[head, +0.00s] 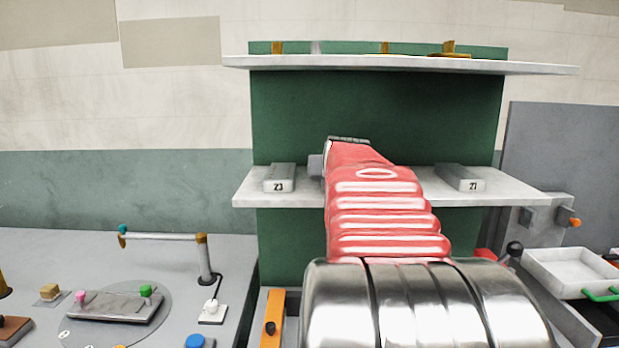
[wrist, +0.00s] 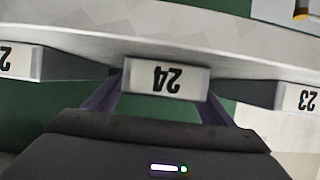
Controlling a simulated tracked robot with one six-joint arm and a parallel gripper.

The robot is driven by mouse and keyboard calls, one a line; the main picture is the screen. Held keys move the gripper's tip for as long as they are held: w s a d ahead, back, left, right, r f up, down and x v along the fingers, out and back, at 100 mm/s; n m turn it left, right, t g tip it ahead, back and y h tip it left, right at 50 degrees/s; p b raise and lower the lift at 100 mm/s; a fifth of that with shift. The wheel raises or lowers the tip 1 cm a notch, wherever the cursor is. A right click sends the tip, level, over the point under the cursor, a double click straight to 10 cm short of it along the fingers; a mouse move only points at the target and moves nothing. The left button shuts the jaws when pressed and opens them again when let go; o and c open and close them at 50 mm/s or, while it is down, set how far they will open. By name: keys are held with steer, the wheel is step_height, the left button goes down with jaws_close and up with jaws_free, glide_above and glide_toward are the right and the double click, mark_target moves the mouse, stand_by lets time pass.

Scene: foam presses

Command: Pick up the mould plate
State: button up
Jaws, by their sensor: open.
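A pale grey mould plate marked 24 (wrist: 167,79) shows in the middle of the wrist view, its number upside down. My gripper (wrist: 160,97) is open, with one dark finger at each side of the plate's end face. I cannot tell whether the fingers touch it. Plate 23 (wrist: 298,98) is to its right in the wrist view and a partly cut-off plate (wrist: 20,62) to its left. In the head view, plate 23 (head: 279,178) and plate 27 (head: 461,178) lie on the middle shelf (head: 300,196); my red arm hides plate 24 and my fingers.
An upper shelf (head: 400,64) with yellowish pieces runs above, in front of a green back panel (head: 290,110). Left is a grey bench (head: 60,250) with a handle bar (head: 160,237) and a press plate (head: 115,307). A white tray (head: 570,272) stands right.

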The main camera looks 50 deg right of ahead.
stand_by(0.5)
steer(key=shift+r, duration=0.1)
steer(key=c, duration=1.6)
steer(key=shift+r, duration=0.1)
steer(key=shift+r, duration=4.95)
steer(key=shift+s, duration=0.15)
